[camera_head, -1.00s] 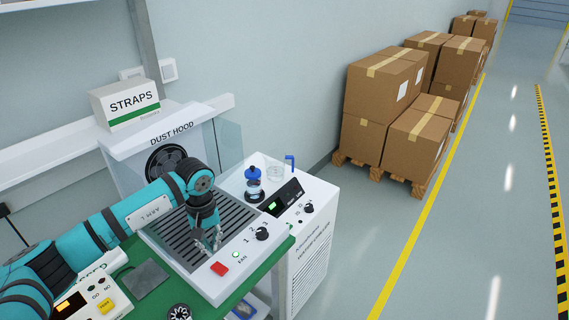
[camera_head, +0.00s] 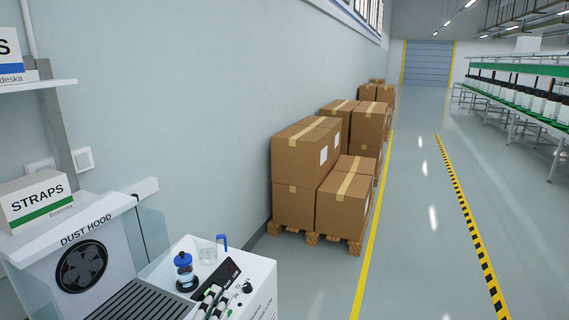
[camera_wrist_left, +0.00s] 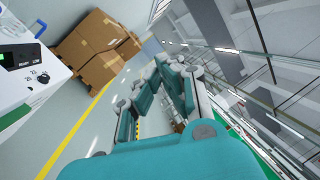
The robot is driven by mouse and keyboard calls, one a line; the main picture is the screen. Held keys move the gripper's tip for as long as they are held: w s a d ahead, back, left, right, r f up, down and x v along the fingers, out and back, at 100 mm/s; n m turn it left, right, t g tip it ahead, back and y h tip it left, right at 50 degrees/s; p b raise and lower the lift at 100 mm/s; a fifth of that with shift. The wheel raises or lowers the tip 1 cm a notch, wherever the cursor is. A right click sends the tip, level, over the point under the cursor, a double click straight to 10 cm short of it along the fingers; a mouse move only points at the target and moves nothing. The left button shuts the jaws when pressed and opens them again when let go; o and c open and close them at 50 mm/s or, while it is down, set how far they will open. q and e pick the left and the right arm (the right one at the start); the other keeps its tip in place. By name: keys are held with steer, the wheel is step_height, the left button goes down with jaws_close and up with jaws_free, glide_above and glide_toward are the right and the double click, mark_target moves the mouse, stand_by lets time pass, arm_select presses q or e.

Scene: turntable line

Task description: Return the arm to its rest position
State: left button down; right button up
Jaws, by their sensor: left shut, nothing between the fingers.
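My left gripper (camera_head: 212,294) shows only in part at the bottom edge of the head view, in front of the control panel of the white dust hood unit (camera_head: 262,290). In the left wrist view, its teal and grey fingers (camera_wrist_left: 168,65) come together at the tips with nothing between them. The rest of the left arm is out of the head view. My right gripper is in neither view.
A STRAPS box (camera_head: 38,202) sits on the left. Stacked cartons (camera_head: 305,165) stand on pallets along the wall. The floor aisle (camera_head: 415,250) is clear.

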arm_select(q)
steer(key=s+a+f+n+g+y, duration=0.3)
steer(key=s+a+f+n+y, duration=0.1)
steer(key=f+n, duration=0.35)
steer(key=s+a+f+n+g+y, duration=0.4)
steer(key=a+f+n, duration=0.15)
steer(key=n, duration=0.25)
steer(key=s+d+f+n+g+h, duration=0.1)
steer(key=s+f+n+g, duration=0.4)
steer(key=s, duration=0.4)
steer(key=s+d+f+n+g+h, duration=0.1)
steer(key=s+f+n+g, duration=0.25)
steer(key=s+f, duration=0.45)
steer(key=s+f+g+b, duration=0.2)
steer(key=s+f, duration=0.1)
steer(key=f, duration=2.3)
steer(key=s+a+f+m+b, duration=0.1)
steer(key=s+a+f+b, duration=0.1)
steer(key=s+f, duration=1.5)
steer(key=shift+a+f+g, duration=0.3)
steer(key=shift+a+g, duration=0.15)
steer(key=shift+a, duration=0.15)
